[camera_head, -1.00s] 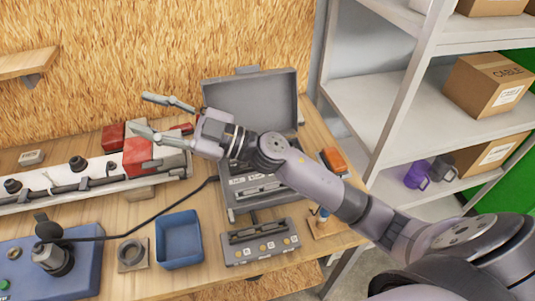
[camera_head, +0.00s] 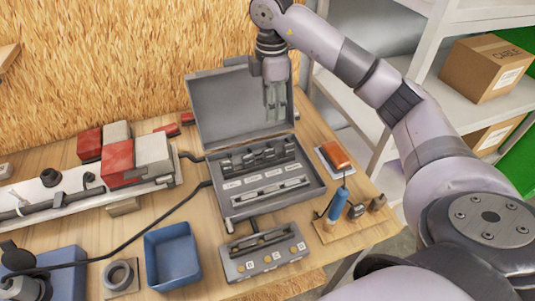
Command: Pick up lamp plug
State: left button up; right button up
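I cannot single out the lamp plug with certainty. A row of dark grey plug-like pieces (camera_head: 258,157) sits in the open grey case (camera_head: 318,186) on the bench. My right gripper (camera_head: 275,116) points down in front of the case's raised lid (camera_head: 222,112), above the back of that row. Its two fingers look close together, and I cannot tell how far apart they are. I see nothing held between them. Red and white lamp blocks (camera_head: 118,160) sit on the pale trailer beam at the left. My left gripper is not in view.
A grey socket box (camera_head: 265,258) stands in front of the case. A blue tray (camera_head: 172,256) and a ring on a plate (camera_head: 119,276) are to its left. A black cable (camera_head: 150,225) crosses the bench. A blue-handled tool (camera_head: 338,203) and an orange block (camera_head: 335,155) stand right.

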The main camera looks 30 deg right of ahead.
send_over(269, 150)
jog(key=f, duration=0.6)
jog(key=shift+w+d+f, duration=0.1)
jog(key=shift+d+f, duration=0.15)
notch_tip(269, 150, down, 5)
jog(key=shift+r+p, duration=0.2)
jog(key=shift+p, duration=0.4)
jog(key=shift+f+p, duration=0.4)
jog(key=shift+f, duration=0.1)
jog(key=f+p, duration=0.1)
jog(key=f, duration=0.2)
jog(key=shift+a+f+p, duration=0.2)
jog(key=shift+f+p, duration=0.15)
jog(key=shift+f, duration=0.45)
grip_shut()
